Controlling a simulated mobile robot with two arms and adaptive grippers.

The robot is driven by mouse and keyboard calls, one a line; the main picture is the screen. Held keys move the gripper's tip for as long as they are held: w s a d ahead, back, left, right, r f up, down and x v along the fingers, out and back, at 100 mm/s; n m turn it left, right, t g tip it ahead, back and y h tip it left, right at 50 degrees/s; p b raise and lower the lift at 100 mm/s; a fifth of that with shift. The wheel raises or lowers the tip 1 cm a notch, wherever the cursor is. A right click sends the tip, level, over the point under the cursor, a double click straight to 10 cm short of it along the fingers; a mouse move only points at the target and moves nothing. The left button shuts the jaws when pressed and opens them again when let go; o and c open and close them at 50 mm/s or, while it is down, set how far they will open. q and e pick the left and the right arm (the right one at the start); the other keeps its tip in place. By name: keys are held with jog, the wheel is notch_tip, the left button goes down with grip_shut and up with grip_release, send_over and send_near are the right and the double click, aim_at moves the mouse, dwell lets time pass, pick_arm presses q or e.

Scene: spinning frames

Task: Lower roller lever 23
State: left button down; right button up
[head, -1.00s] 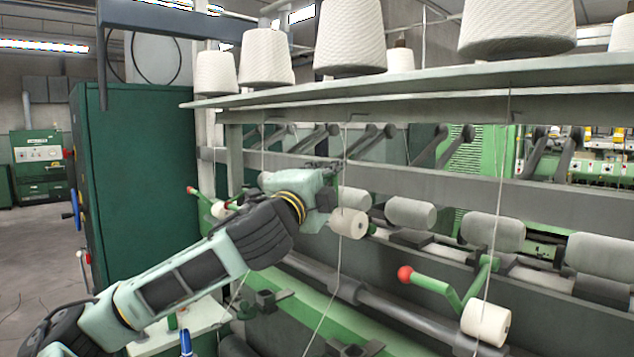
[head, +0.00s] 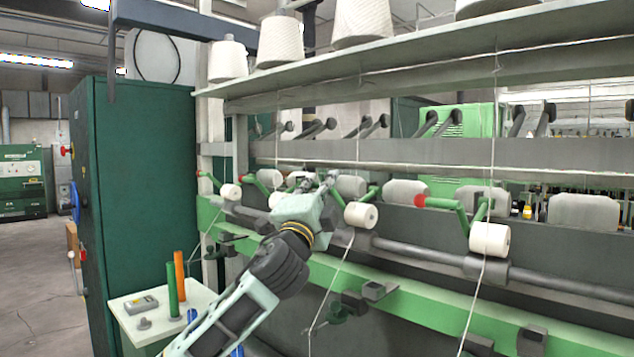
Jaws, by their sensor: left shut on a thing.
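Several green roller levers with red knobs and white rollers run along the frame. The nearest lever (head: 450,207) has its red knob at its left end and a roller (head: 490,239) beneath. Left of it, another roller lever (head: 369,196) carries a white roller (head: 361,215); its knob end is hidden at my gripper. My left gripper (head: 318,181) is shut at that hidden end, apparently on this lever. The grasp itself is small and partly covered by my wrist. No lever number is legible. My right gripper is out of view.
Yarn cones (head: 280,41) stand on a long shelf (head: 400,68) above. Thin yarns hang down before the rollers. A dark green cabinet (head: 140,200) stands left, with a small white table (head: 140,318) bearing coloured tubes in front. Floor at far left is open.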

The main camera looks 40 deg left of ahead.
pick_arm(q)
jog(key=shift+f, duration=0.35)
jog(key=shift+d+f, duration=0.1)
jog(key=shift+w+f, duration=0.15)
jog(key=shift+f, duration=0.1)
jog(key=c, duration=2.1)
grip_release()
jog(key=shift+o, duration=0.8)
jog(key=shift+s+r, duration=0.1)
jog(key=shift+s, duration=0.15)
jog(key=shift+o, duration=0.6)
jog(key=shift+r, duration=0.1)
jog(key=shift+s, duration=0.1)
jog(key=v, duration=1.1)
jog(key=shift+s, duration=0.25)
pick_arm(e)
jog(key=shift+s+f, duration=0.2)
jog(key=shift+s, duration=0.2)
pick_arm(q)
jog(key=shift+d+f, duration=0.1)
jog(key=shift+f, duration=0.15)
